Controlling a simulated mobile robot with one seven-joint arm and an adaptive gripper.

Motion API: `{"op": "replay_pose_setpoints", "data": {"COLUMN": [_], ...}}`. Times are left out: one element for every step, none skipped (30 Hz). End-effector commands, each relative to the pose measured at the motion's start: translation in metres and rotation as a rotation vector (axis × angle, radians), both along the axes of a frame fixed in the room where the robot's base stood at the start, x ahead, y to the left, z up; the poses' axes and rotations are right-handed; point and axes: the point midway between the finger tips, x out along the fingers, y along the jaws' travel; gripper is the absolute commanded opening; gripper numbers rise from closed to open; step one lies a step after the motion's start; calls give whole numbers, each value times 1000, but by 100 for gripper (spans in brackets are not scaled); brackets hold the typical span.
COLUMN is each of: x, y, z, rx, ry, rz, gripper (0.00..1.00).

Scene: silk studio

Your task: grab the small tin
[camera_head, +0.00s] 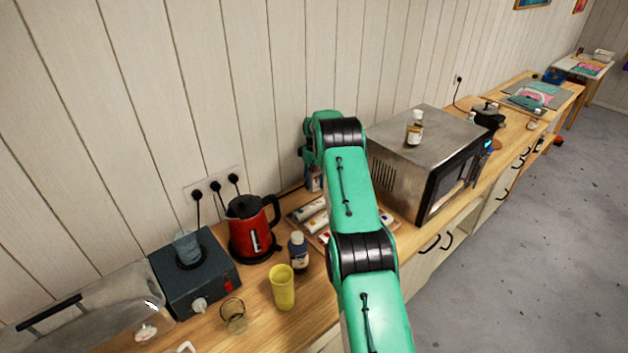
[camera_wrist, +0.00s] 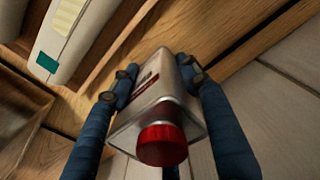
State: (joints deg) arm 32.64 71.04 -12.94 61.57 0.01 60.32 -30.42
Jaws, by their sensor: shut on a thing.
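The small tin (camera_wrist: 158,88) is a metal can with a red cap, seen in the wrist view with its cap toward the camera. My gripper (camera_wrist: 156,72) is shut on it, with one dark blue finger against each side. The tin looks tilted in this view. In the head view my green arm hides most of the gripper, and I cannot clearly make out the tin there.
A tray of paint tubes (camera_head: 297,214) lies by my arm. A microwave (camera_head: 436,145) with a small bottle (camera_head: 414,128) on top stands to the right. A red kettle (camera_head: 254,228), dark bottle (camera_head: 298,252), yellow cup (camera_head: 283,290) and glass (camera_head: 233,316) stand left.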

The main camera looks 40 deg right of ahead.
Motion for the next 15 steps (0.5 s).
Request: {"op": "replay_pose_setpoints", "data": {"x": [0, 0, 0, 0, 0, 0, 0, 0, 0, 0, 0, 0, 1, 1, 1], "y": [0, 0, 0, 0, 0, 0, 0, 0, 0, 0, 0, -1, -1, -1, -1], "z": [1, 1, 1, 0, 0, 0, 1, 1, 2, 2, 4, 6, 7, 10, 13], "rx": [-1, -1, -1, -1, -1, -1, 0, -1, -1, -1, -1, -1, -1, -1, -1], "ry": [-1, -1, -1, -1, -1, -1, -1, -1, -1, -1, -1, -1, -2, -2, -2], "rz": [0, 0, 0, 0, 0, 0, 0, 0, 0, 0, 0, 0, 0, 0, 0], "gripper": [10, 10, 10, 10, 10, 10, 10, 10, 10, 10, 10, 10, 10, 10, 10]}}
